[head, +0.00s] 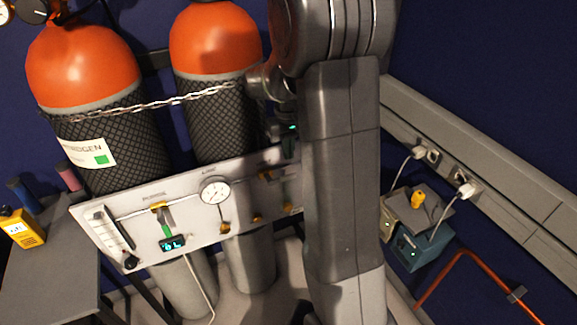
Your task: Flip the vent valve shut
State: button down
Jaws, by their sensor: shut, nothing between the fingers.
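A pale valve panel (128,222) hangs in front of two gas cylinders. A yellow-bodied valve (158,206) with a lever sits left of the round gauge (215,191). More yellow fittings (225,228) sit to its right. The labels are too small to read, so I cannot tell which is the vent valve. My gripper (286,186) is at the panel's right end, mostly hidden behind my own large grey arm. What shows of it is dark and appears shut and empty. I cannot tell whether it touches a valve. The arm hides the panel's right edge.
The orange-topped cylinders (85,65) are held by a chain (165,102). A small display (173,244) and a flow tube (112,228) are on the panel. A grey bench (45,285) is at left. Teal equipment (425,245) and a copper pipe (470,258) are at right.

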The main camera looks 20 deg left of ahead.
notch_tip(320, 180, down, 6)
jog(key=shift+f, duration=0.1)
